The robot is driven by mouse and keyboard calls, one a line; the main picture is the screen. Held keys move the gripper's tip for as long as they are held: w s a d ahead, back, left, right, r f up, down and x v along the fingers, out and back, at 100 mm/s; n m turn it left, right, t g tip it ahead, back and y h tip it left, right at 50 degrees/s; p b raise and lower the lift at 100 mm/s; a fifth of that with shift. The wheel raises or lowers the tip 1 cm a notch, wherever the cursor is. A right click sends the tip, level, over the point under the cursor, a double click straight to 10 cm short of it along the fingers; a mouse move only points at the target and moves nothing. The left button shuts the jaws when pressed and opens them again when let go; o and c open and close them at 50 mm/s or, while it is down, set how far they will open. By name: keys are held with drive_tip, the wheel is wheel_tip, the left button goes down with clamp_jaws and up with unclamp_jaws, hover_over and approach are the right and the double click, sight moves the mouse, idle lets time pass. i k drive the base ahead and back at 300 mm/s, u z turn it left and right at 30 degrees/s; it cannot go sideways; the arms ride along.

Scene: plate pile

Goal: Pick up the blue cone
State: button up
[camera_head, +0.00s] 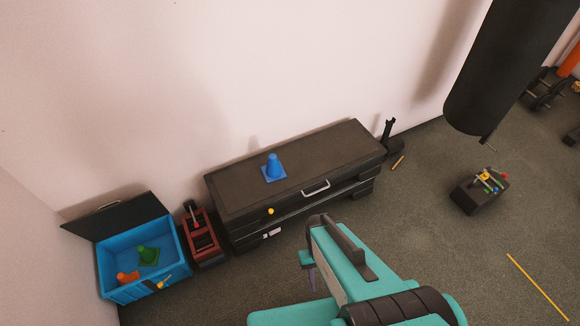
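The blue cone (274,168) stands upright on its square base on top of a long dark chest (340,151) against the wall. Nothing touches the cone. My teal and black arm fills the lower middle of the view, in front of the chest and below and right of the cone in the picture. The end of my gripper (310,270) shows only in small part at the arm's left side, apart from the cone. Its fingers are mostly hidden by the arm, so its opening cannot be told.
An open blue box (110,272) at left holds a green cone (147,255) and an orange cone (127,278). A red toolbox (205,251) stands between box and chest. A punching bag (505,65) hangs at right above a small dark box (470,198).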

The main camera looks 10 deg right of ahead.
sight(274, 172)
drive_tip(key=u, duration=0.15)
drive_tip(key=i, duration=0.95)
drive_tip(key=z, duration=0.1)
